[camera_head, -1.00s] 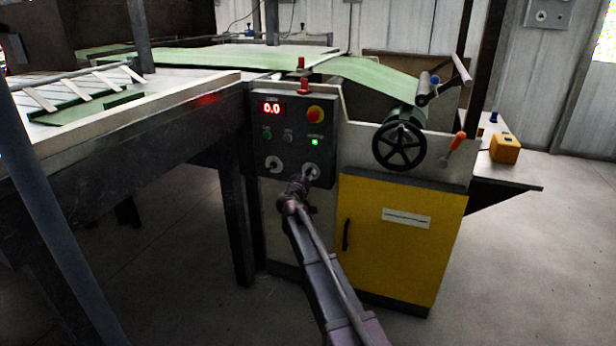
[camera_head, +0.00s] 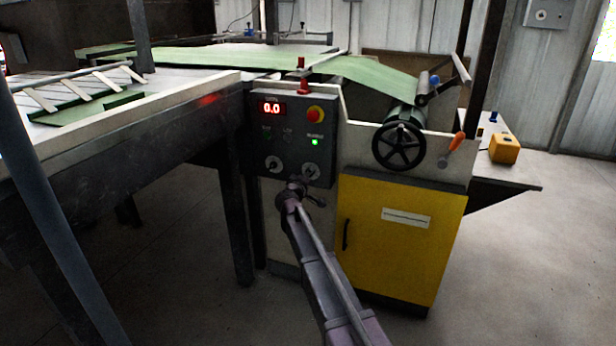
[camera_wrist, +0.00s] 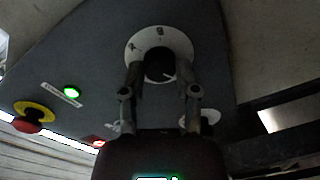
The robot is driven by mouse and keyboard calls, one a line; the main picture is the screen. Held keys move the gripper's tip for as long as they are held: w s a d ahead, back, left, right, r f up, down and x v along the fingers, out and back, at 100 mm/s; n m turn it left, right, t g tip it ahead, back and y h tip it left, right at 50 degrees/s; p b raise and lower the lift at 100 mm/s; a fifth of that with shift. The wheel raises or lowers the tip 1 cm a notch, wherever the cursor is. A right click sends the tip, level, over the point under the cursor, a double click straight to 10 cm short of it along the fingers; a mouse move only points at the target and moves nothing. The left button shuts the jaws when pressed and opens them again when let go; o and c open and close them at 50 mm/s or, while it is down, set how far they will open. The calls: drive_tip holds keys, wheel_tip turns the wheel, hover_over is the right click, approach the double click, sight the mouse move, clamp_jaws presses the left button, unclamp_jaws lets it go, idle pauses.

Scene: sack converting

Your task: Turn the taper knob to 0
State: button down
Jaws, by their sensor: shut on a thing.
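The control panel (camera_head: 262,135) carries two dark knobs on white dials, a left dial (camera_head: 273,165) and a right dial (camera_head: 311,170). My gripper (camera_head: 300,184) is at the right dial. In the wrist view the fingers of my gripper (camera_wrist: 160,75) stand on either side of that dial's dark knob (camera_wrist: 158,66) and are shut on it. A short white pointer line shows low on the knob. The dial's marks around the white disc (camera_wrist: 150,38) are too blurred to read surely. Which knob is labelled taper cannot be read.
A red display (camera_head: 271,108) reads 0.0. A red stop button (camera_head: 316,113) and a lit green lamp (camera_head: 314,142) sit above the dials. A black handwheel (camera_head: 399,146) and a yellow cabinet door (camera_head: 402,240) are to the right. A table leg (camera_head: 236,200) stands left.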

drive_tip(key=shift+w, duration=0.15)
drive_tip(key=shift+c, duration=1.8)
unclamp_jaws()
drive_tip(key=shift+m, duration=0.4)
drive_tip(key=s+a+m, duration=0.4)
drive_tip(key=s+m, duration=0.7)
drive_tip(key=s, duration=0.3)
drive_tip(key=s+d+r+g+p, duration=0.3)
drive_tip(key=d+p, duration=0.3)
drive_tip(key=p, duration=0.1)
drive_tip(key=s+d+r+m+g+p, duration=0.1)
drive_tip(key=s+d+r+g+p, duration=0.2)
drive_tip(key=d+p, duration=0.4)
drive_tip(key=s+d+r+g+h+p, duration=0.1)
drive_tip(key=s+d+r+g+p, duration=0.2)
drive_tip(key=s+d+p, duration=0.2)
drive_tip(key=shift+d+r+m+g+p, duration=0.3)
drive_tip(key=shift+d+r+p, duration=0.05)
drive_tip(key=shift+d+p, duration=0.65)
